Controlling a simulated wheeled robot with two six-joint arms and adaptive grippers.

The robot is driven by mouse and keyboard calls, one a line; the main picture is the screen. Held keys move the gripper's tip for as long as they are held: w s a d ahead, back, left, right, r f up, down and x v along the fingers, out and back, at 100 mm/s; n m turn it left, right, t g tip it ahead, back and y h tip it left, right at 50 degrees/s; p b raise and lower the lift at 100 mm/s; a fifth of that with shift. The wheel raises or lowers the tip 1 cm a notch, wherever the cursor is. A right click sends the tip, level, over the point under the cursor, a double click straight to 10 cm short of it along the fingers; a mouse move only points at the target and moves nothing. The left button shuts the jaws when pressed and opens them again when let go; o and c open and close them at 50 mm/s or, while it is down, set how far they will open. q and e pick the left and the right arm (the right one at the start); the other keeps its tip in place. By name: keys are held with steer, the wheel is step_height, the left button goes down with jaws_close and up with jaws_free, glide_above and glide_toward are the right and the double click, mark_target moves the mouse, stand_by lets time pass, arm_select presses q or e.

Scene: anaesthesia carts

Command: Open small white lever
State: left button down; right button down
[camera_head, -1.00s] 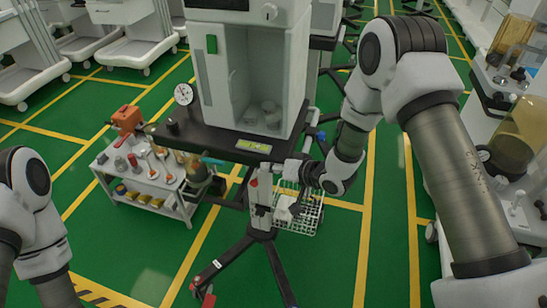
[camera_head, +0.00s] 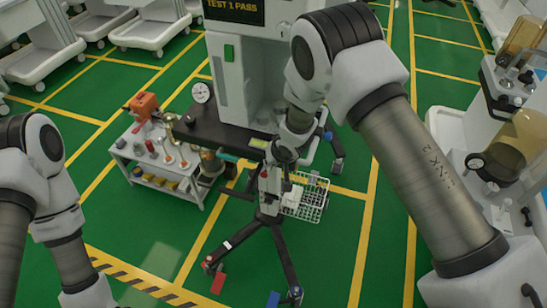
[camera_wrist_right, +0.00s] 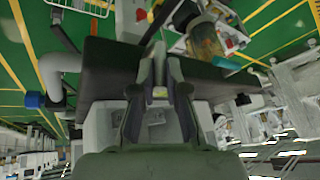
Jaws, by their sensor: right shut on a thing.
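In the head view my right arm reaches down to the front edge of the dark shelf of the white machine (camera_head: 270,65). My right gripper (camera_wrist_right: 160,66) is shut on a small pale piece between its fingers, which looks like the small white lever (camera_wrist_right: 159,92). The fingers mostly hide it, so its angle cannot be told. In the head view the gripper is small and partly hidden by my own wrist. My left arm comes in at the left, but its gripper is not in view.
A grey cart (camera_head: 155,160) with bottles and an orange device (camera_head: 144,105) stands left of the machine. A white wire basket (camera_head: 308,196) hangs below the shelf. Dark stand legs (camera_head: 233,242) spread over the green floor. Another machine stands at the right.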

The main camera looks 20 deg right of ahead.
stand_by(0.4)
steer(key=c, duration=1.5)
jaws_free()
steer(key=shift+o, duration=0.2)
steer(key=v, duration=1.1)
steer(key=shift+r, duration=0.4)
steer(key=shift+s, duration=0.1)
